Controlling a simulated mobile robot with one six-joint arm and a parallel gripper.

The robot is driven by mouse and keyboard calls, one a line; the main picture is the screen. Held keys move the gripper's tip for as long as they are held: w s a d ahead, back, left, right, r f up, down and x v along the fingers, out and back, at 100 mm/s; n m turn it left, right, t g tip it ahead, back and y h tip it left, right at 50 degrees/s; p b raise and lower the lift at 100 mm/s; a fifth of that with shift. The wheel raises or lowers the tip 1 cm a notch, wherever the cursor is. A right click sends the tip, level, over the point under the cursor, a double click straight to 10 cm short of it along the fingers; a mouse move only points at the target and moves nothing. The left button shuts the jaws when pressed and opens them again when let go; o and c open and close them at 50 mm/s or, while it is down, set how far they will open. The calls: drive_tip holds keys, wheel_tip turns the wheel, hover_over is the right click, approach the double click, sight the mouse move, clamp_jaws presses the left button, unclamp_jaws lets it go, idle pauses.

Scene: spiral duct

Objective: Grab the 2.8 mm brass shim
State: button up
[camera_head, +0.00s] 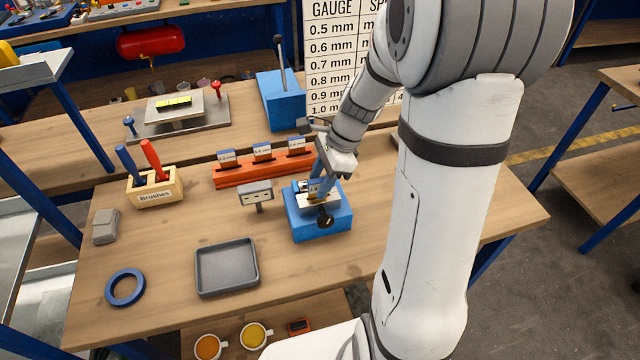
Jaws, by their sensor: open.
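My gripper (320,184) is open and points down over a blue block fixture (322,226) with a dark knob on its front. A small brass-coloured piece and a blue-and-white tag show at the fingertips on top of the fixture. I cannot tell whether this piece is the 2.8 mm brass shim, or whether the fingers touch it. An orange rack (262,171) behind and left of the fixture holds three blue-and-white tagged pieces; their labels are too small to read. My gripper partly hides the rack's right end.
A small grey sign (256,195) stands left of the fixture. A blue lever tool (281,100) and a gauge chart (340,60) stand behind.

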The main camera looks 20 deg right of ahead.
drive_tip(key=shift+x, duration=0.8)
drive_tip(key=shift+c, duration=0.3)
clamp_jaws()
